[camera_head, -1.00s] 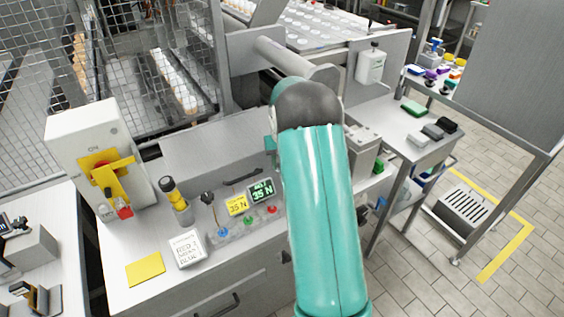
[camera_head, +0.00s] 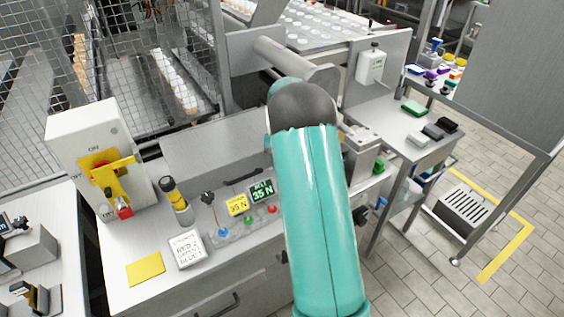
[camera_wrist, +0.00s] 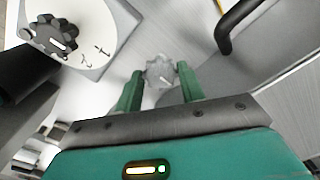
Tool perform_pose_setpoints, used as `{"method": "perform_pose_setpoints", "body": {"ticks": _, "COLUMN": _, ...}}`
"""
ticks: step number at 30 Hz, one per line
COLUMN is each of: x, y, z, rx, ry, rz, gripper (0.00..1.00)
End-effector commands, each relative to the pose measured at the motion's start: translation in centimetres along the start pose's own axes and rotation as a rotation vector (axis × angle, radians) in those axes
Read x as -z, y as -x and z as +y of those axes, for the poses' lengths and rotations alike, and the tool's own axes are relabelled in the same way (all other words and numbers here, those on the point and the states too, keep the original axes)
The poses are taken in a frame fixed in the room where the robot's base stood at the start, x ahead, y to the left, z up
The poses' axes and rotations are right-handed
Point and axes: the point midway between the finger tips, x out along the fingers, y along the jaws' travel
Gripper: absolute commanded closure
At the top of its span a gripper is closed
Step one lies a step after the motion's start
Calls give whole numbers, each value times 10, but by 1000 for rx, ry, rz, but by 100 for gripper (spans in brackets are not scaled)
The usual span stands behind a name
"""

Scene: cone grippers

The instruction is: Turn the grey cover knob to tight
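The grey knob (camera_wrist: 160,74), pale and lobed, shows in the wrist view just ahead of my gripper (camera_wrist: 160,68). My two green fingers are spread, with the knob between or just beyond their tips. Narrow gaps seem to show on both sides; I cannot tell whether either finger touches it. I see no tight mark beside this knob. In the head view my teal arm (camera_head: 318,210) hides the gripper and the grey knob.
In the wrist view, a dark knob (camera_wrist: 52,38) sits on a white marked plate (camera_wrist: 95,48) at upper left, and a black bar handle (camera_wrist: 228,32) stands at upper right. The head view shows a white switch box (camera_head: 85,130) and a yellow card (camera_head: 145,268) on the counter.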

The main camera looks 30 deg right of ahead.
Motion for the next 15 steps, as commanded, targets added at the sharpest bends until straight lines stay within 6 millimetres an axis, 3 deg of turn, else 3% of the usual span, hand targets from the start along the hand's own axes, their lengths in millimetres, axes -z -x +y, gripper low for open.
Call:
{"method": "perform_pose_setpoints", "body": {"ticks": 1, "x": 0, "y": 1, "z": 0, "rx": 0, "ry": -1, "rz": 1, "gripper": 51}}
{"method": "perform_pose_setpoints", "body": {"ticks": 3, "x": 0, "y": 0, "z": 0, "rx": 0, "ry": 0, "rz": 1, "gripper": 41}}
{"method": "perform_pose_setpoints", "body": {"ticks": 15, "x": 1, "y": 9, "z": 0, "rx": 0, "ry": 2, "rz": 2, "gripper": 41}}
